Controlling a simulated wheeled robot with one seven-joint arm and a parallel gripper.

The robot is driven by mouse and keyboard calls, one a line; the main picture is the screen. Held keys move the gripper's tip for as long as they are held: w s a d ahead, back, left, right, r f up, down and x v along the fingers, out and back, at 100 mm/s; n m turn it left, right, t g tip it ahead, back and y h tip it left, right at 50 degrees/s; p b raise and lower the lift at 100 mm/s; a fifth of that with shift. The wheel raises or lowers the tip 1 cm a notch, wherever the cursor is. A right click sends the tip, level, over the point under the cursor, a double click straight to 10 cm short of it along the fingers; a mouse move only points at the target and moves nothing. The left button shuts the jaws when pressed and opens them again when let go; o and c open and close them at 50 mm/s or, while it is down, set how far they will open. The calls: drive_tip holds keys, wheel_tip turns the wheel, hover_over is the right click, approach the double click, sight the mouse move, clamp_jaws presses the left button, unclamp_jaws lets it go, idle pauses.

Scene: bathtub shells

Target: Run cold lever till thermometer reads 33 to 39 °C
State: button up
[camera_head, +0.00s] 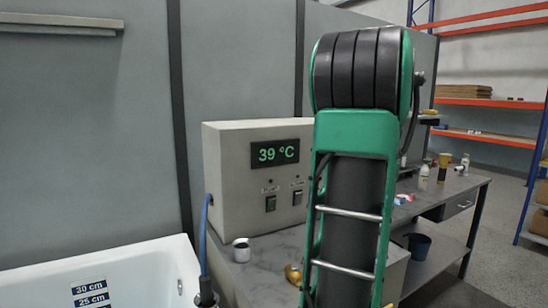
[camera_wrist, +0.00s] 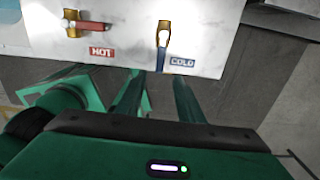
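The thermometer display (camera_head: 275,154) on a beige box reads 39 °C in green digits. In the wrist view, the cold lever (camera_wrist: 163,47) has a brass top and a blue handle that points down, beside the COLD label. The hot lever (camera_wrist: 88,27) has a red handle lying sideways, above the HOT label. Green bars rise towards the panel edge. I cannot make out the fingertips or any contact with the cold lever. My arm hides the levers in the head view.
A white bathtub (camera_head: 145,262) with depth labels stands at the left, with a blue hose (camera_head: 203,235) at its right end. A white cup (camera_head: 241,250) stands on the grey counter. A workbench (camera_head: 455,190) with small bottles is behind my arm at the right.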

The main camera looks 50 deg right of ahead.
drive_tip(key=shift+c, duration=0.6)
clamp_jaws()
drive_tip(key=w+a+f+n+g+h, duration=0.1)
drive_tip(key=w+a+f+g+h, duration=0.15)
drive_tip(key=w+a, duration=0.2)
drive_tip(key=w+a+f+g+h, duration=0.1)
drive_tip(key=w+a+g+h, duration=0.1)
drive_tip(key=w+a+g, duration=0.3)
drive_tip(key=shift+t+y, duration=0.25)
drive_tip(key=shift+t, duration=0.4)
drive_tip(key=x, duration=1)
drive_tip(key=shift+s+a+f, duration=0.15)
drive_tip(key=shift+s+a, duration=0.1)
drive_tip(key=shift+s, duration=0.25)
drive_tip(key=shift+s+d, duration=0.25)
drive_tip(key=shift+d, duration=0.9)
drive_tip(key=shift+s+d, duration=0.25)
drive_tip(key=shift+d, duration=0.45)
